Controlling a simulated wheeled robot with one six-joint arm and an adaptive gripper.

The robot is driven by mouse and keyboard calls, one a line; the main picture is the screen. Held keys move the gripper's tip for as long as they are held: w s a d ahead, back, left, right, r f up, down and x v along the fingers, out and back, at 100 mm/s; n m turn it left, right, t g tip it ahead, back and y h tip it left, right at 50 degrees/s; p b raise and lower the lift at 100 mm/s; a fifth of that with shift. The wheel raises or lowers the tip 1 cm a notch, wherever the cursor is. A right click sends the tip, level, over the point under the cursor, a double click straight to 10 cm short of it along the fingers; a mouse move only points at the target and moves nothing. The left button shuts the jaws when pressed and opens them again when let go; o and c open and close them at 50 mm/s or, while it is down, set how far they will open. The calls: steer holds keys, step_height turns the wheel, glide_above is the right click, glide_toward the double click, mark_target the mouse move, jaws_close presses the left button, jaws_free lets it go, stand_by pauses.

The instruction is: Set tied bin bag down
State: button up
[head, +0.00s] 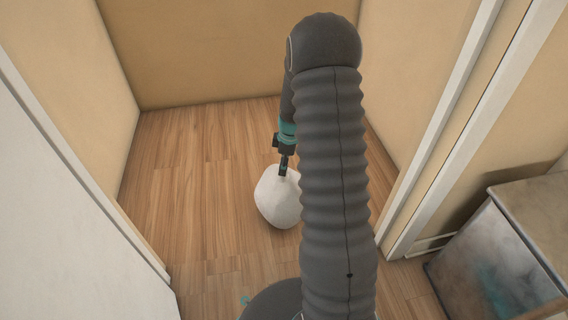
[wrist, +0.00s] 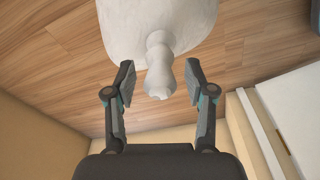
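The tied bin bag (head: 277,200) is white and rounded, and it appears to rest on the wood floor in the head view. My arm hides part of its right side. In the wrist view the bag (wrist: 150,20) fills the top middle, with its tied neck (wrist: 158,62) pointing toward my gripper. My gripper (wrist: 160,82) is open, with one finger on each side of the neck and a visible gap to each. In the head view my gripper (head: 284,166) is just above the top of the bag.
Tan walls (head: 200,50) close off the small space at the back and sides. A white door or panel (head: 60,200) stands at the left, and a white door frame (head: 440,130) at the right. A grey, stained cabinet (head: 490,260) is at the lower right. The floor (head: 180,170) left of the bag is clear.

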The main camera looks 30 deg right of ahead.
steer(key=r, duration=0.3)
steer(key=r+p, duration=0.1)
steer(key=r, duration=0.3)
steer(key=d+r, duration=0.1)
steer(key=r, duration=0.2)
steer(key=shift+s+r+p, duration=0.25)
steer(key=shift+s+p, duration=0.1)
steer(key=s+a+r+m+t+h, duration=0.1)
steer(key=s+a+r+m, duration=0.1)
steer(key=s+a+r, duration=0.45)
steer(key=s+a+r+m+t, duration=0.1)
steer(key=s+a+r+m, duration=0.25)
steer(key=r, duration=0.65)
steer(key=s+a+r+m+t, duration=0.1)
steer(key=s+a+r+m, duration=0.1)
steer(key=s, duration=0.6)
steer(key=s+a+r+m+t, duration=0.1)
steer(key=s+a+r+m, duration=0.2)
steer(key=s, duration=0.6)
steer(key=a, duration=0.2)
steer(key=shift+s+a+m+t, duration=0.25)
steer(key=shift+a+m+t, duration=0.05)
steer(key=shift+m+t, duration=0.1)
steer(key=shift+r, duration=0.1)
